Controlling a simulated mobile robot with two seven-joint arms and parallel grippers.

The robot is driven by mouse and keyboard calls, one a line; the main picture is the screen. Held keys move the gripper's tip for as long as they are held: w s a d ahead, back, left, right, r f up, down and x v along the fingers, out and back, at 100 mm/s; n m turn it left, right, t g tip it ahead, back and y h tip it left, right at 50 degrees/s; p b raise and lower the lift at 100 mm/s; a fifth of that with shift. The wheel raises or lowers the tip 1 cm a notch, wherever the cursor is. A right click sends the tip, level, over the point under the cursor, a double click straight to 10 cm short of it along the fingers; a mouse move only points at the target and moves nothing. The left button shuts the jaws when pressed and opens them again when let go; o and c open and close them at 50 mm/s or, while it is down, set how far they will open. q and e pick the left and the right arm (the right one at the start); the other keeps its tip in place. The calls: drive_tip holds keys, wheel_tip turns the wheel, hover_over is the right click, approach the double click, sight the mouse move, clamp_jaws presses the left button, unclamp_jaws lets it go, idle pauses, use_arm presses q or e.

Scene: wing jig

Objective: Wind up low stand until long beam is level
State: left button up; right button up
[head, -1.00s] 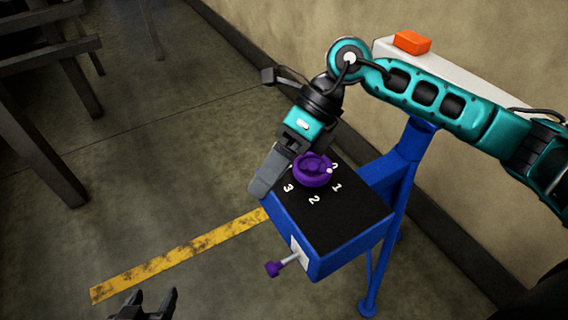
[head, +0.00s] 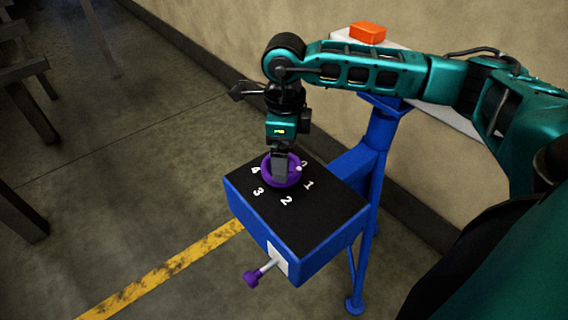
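A blue stand (head: 376,150) carries a box (head: 318,232) with a black top. On the top sits a purple ring-shaped dial (head: 268,181) with a white dot near the 0, among the white numbers 0 to 4. A purple knob (head: 252,278) on a silver shaft sticks out of a white plate on the box's front. A pale beam (head: 440,108) runs above the stand, partly hidden by my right arm. My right gripper (head: 281,178) points down at the dial, its fingertips at or inside the ring; whether they grip is unclear. My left gripper is out of view.
An orange block (head: 368,33) sits on the beam's far end by the wall. Dark beams or racks (head: 25,110) stand at the left. A worn yellow line (head: 165,272) crosses the open concrete floor left of the box.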

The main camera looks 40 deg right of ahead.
drive_tip(key=shift+f, duration=1.75)
drive_tip(key=c, duration=0.8)
